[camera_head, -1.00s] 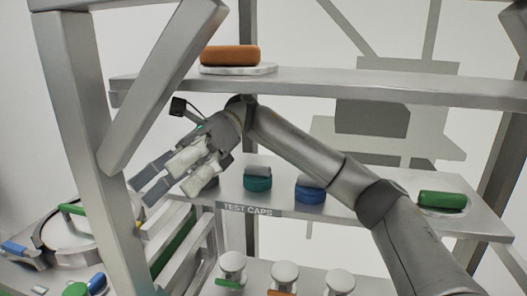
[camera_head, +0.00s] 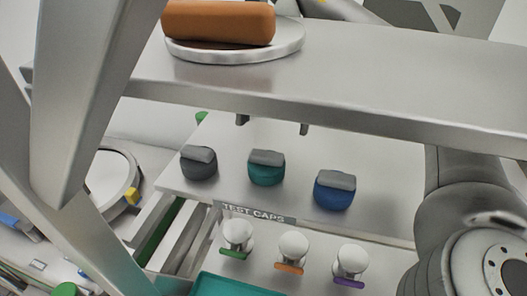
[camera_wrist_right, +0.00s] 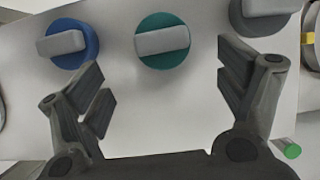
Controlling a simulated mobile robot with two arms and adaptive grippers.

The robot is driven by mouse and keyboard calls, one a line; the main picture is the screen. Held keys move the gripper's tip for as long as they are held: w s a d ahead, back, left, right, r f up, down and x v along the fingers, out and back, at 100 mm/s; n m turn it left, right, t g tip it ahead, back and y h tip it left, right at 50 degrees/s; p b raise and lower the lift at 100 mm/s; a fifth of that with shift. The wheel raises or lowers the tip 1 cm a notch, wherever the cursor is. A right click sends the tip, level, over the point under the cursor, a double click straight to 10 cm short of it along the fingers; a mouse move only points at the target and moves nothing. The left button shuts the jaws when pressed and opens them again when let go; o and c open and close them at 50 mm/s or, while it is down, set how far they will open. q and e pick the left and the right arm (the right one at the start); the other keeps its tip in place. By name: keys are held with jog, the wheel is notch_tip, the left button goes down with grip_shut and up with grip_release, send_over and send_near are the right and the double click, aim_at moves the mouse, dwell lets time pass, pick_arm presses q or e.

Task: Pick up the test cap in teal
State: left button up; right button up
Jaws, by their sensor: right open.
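The teal test cap (camera_head: 266,173), round with a grey bar handle on top, stands on the middle shelf behind the TEST CAPS label, between a dark grey cap (camera_head: 199,164) and a blue cap (camera_head: 334,191). My right gripper (camera_head: 273,124) shows only as two dark fingertips below the upper shelf's edge, behind the teal cap; the shelf hides the rest. In the right wrist view the gripper (camera_wrist_right: 160,85) is open and empty. The teal cap (camera_wrist_right: 162,41) lies ahead of the fingers, roughly centred between them and apart from them. My left gripper is not in view.
The upper shelf (camera_head: 400,95) overhangs the caps and carries an orange item (camera_head: 218,22) on a round plate. White knobs (camera_head: 293,246) and a teal tray (camera_head: 235,286) are below. A slanted frame beam (camera_head: 85,90) stands at left.

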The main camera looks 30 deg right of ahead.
aim_at(267, 158)
jog(key=shift+x, duration=0.95)
jog(key=shift+a+x, duration=0.1)
jog(key=shift+x, duration=1.25)
jog(key=shift+a+x, duration=0.15)
jog(key=shift+x, duration=1.2)
jog(key=c, duration=1.1)
